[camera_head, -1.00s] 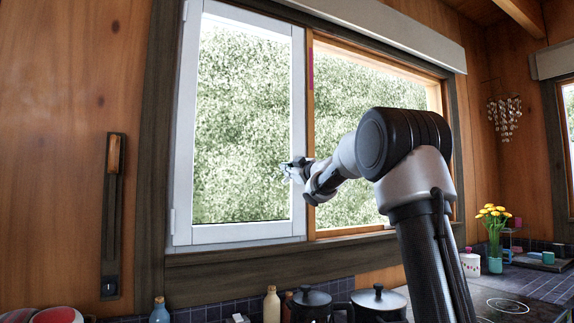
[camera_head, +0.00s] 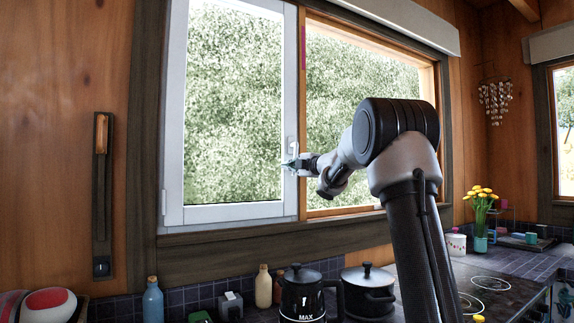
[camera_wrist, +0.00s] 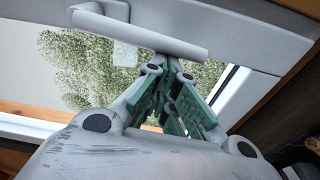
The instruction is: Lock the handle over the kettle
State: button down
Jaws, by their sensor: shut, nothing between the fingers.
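The white handle (camera_head: 291,150) sits on the right stile of the white left window sash (camera_head: 230,211), above and slightly left of the black kettle (camera_head: 303,297) marked MAX. In the head view it looks roughly upright. My gripper (camera_head: 288,164) is at the handle's lower end. In the wrist view my gripper (camera_wrist: 172,85) has its green-padded fingers together, with nothing between them. I cannot tell whether the fingertips touch the handle.
A black pot (camera_head: 368,291) stands right of the kettle. A cream bottle (camera_head: 263,287) and a blue bottle (camera_head: 153,300) stand to its left. Yellow flowers (camera_head: 481,197) in a vase are at the right. Open air surrounds my arm before the window.

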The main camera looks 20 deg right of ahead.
jog(key=shift+d+f, duration=0.15)
jog(key=shift+d, duration=0.25)
dwell(0.3)
jog(key=a, duration=0.4)
jog(key=v, duration=0.9)
jog(key=shift+s, duration=0.3)
jog(key=shift+d, duration=0.1)
